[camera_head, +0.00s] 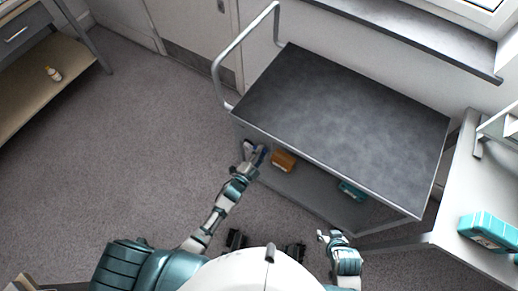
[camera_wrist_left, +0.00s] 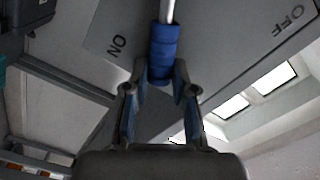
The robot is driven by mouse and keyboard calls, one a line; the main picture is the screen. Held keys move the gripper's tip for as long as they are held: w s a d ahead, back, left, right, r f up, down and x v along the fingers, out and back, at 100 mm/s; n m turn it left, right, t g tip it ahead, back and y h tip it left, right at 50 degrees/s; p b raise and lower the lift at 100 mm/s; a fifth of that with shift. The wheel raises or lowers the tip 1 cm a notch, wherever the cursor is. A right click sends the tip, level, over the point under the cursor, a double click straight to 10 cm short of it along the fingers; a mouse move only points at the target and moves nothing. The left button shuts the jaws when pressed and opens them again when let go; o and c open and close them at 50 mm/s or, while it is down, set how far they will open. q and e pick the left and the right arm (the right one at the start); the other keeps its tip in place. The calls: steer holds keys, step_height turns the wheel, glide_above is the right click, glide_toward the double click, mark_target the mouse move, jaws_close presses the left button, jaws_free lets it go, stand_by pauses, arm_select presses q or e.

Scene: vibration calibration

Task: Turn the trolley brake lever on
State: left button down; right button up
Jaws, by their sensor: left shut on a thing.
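The trolley (camera_head: 345,110) has a dark grey top and a tubular handle. In the left wrist view, its brake lever has a blue grip (camera_wrist_left: 164,48) on a metal rod. The rod points up between a printed ON label (camera_wrist_left: 118,46) on the left and an OFF label (camera_wrist_left: 287,19) on the right, and is nearer ON in the picture. My left gripper (camera_head: 253,154) is at the trolley's left end; its fingers (camera_wrist_left: 160,80) are closed around the blue grip. My right gripper (camera_head: 327,238) is in front of the trolley, apart from it; its finger gap is too small to judge.
An orange-brown box (camera_head: 284,160) and a teal item (camera_head: 352,190) are on the trolley's lower shelf. A bench (camera_head: 458,190) with a teal box (camera_head: 490,231) stands at the right. A shelf (camera_head: 40,97) with a small bottle (camera_head: 54,74) is at the left. Floor at left is clear.

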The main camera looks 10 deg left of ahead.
arm_select(q)
steer(key=shift+s+d+f+m, duration=0.4)
steer(key=shift+s+d+f, duration=0.1)
steer(key=shift+s+f, duration=0.05)
arm_select(e)
steer(key=shift+w+a+r+t, duration=0.1)
steer(key=shift+w+a+t, duration=0.1)
steer(key=shift+w+t, duration=0.15)
arm_select(q)
steer(key=shift+d+f, duration=0.1)
steer(key=shift+f, duration=0.05)
arm_select(e)
steer(key=shift+a, duration=0.15)
arm_select(q)
steer(key=c, duration=1)
jaws_free()
steer(key=shift+s, duration=0.1)
steer(key=shift+o, duration=0.2)
steer(key=shift+s, duration=0.1)
steer(key=shift+d+r, duration=0.15)
steer(key=shift+r, duration=0.1)
arm_select(e)
steer(key=shift+s+d, duration=0.25)
arm_select(q)
steer(key=shift+w+a, duration=0.25)
steer(key=shift+a, duration=0.1)
arm_select(e)
steer(key=shift+w+a, duration=0.1)
